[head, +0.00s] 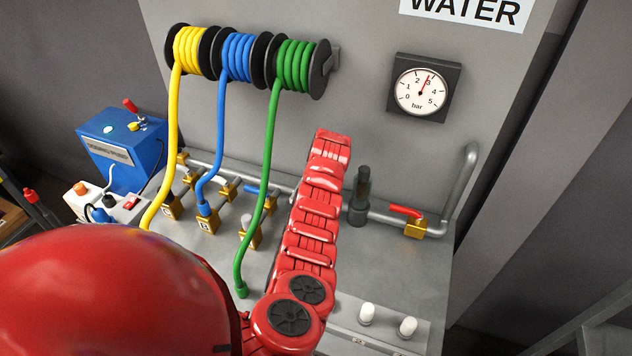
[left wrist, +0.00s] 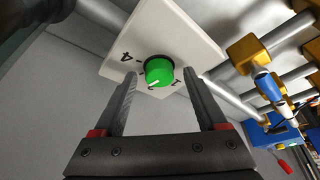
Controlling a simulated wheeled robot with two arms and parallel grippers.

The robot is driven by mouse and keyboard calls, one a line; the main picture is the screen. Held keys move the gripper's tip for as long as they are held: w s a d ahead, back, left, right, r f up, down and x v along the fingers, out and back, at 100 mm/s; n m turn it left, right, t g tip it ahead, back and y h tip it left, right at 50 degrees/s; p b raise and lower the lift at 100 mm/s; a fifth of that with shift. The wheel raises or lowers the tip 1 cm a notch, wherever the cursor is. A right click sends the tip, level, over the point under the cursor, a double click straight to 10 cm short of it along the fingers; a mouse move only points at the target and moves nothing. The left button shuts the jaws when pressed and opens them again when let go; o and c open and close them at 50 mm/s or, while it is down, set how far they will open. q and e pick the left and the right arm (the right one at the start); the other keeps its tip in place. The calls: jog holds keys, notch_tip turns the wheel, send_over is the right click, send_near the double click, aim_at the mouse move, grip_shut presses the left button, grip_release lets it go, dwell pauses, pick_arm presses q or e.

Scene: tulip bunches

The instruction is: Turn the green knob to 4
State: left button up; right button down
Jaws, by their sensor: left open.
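The green knob (left wrist: 158,71) sits on a white dial plate (left wrist: 183,38) in the left wrist view. A 4 shows on the plate at the knob's left and a 1 at its lower right; the figures between are partly hidden. The knob's white pointer mark is on its lower-left side, off the 4. My left gripper (left wrist: 160,80) is open, with one dark finger on each side of the knob; I cannot tell whether they touch it. In the head view my red arm is in front, and neither the knob nor a gripper shows. My right gripper is not in view.
Yellow (head: 172,140), blue (head: 218,130) and green (head: 265,160) hoses hang from reels on the wall. Brass valves (head: 415,229), pipes and a gauge (head: 421,91) reading about 3 bar stand near my arm. A blue box (head: 125,155) stands at the left.

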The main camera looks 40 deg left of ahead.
pick_arm(q)
grip_shut()
dwell(0.3)
jog(key=m+b, duration=0.1)
jog(key=m+t+b, duration=0.1)
jog(key=m+b, duration=0.1)
jog(key=shift+a+f+m+h, duration=0.2)
jog(key=shift+m+h, duration=0.1)
jog(key=shift+h, duration=0.1)
jog(key=m+h+b, duration=0.1)
jog(key=m+b, duration=0.2)
jog(key=b, duration=0.1)
jog(key=m+t+h+b, duration=0.1)
jog(key=m+b, duration=0.2)
jog(key=shift+s+a+m+h+b, duration=0.1)
jog(key=shift+s+m+h+b, duration=0.05)
jog(key=shift+m+h+b, duration=0.2)
jog(key=shift+r+m+h+b, duration=0.25)
jog(key=shift+m+h+b, duration=0.1)
jog(key=shift+m+b, duration=0.85)
